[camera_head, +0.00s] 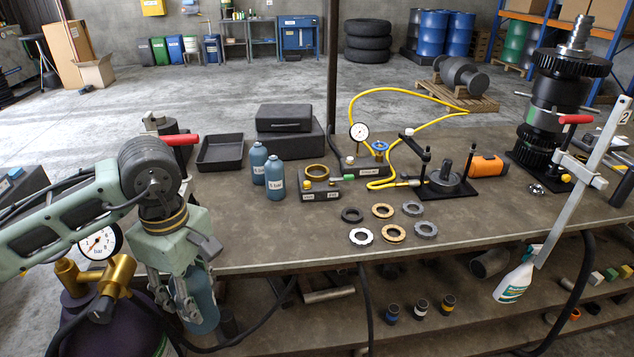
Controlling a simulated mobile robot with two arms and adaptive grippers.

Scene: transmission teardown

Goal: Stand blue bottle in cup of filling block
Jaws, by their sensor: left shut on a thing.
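My left gripper (183,304) hangs at the lower left, in front of the table's near edge and below its top. It is shut on a blue bottle (205,298), partly hidden behind the fingers. The bottle looks roughly upright. The filling block (321,192) stands on the table to the right and farther back, a dark block with a brass ring-shaped cup (316,172) on top. No bottle stands in that cup. Two more blue bottles, one behind (258,163) and one in front (275,178), stand left of the block. My right gripper is not in view.
Several flat rings, one pale (362,237), lie before the filling block. A gauge (359,132) and yellow hose (412,124) stand behind it. A black tray (220,153) and dark cases (290,143) are at the back left. The front left tabletop (265,235) is clear.

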